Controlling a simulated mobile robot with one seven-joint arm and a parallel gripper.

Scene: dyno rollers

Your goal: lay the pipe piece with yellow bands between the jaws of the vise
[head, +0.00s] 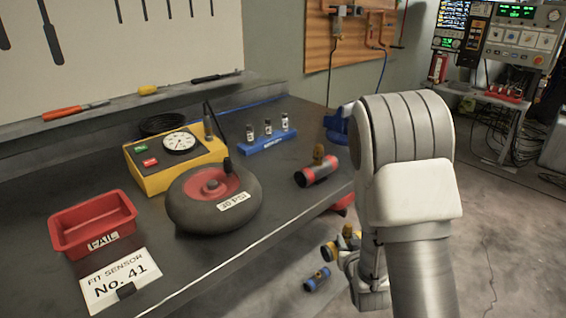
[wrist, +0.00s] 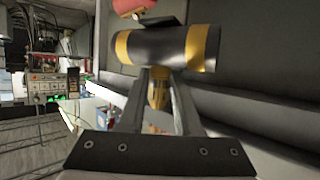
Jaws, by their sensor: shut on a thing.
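The pipe piece with yellow bands (wrist: 165,48) is a dark cylinder with a yellow band at each end and a brass-coloured stub. In the wrist view my gripper (wrist: 160,76) is shut on it, with the stub between the fingers. In the head view the pipe piece (head: 341,245) shows beside my wrist, off the bench's front edge and partly covered by my arm. A blue thing that looks like the vise (head: 339,124) stands at the bench's far right end. My arm hides part of it, and its jaws cannot be made out.
A red-banded pipe piece (head: 318,176) lies on the bench (head: 262,192). A blue-banded pipe piece (head: 317,279) lies lower, beyond the bench edge. A wheel (head: 183,212), yellow gauge box (head: 152,178), blue holder (head: 268,143) and red bin (head: 70,241) occupy the bench. Floor at right is open.

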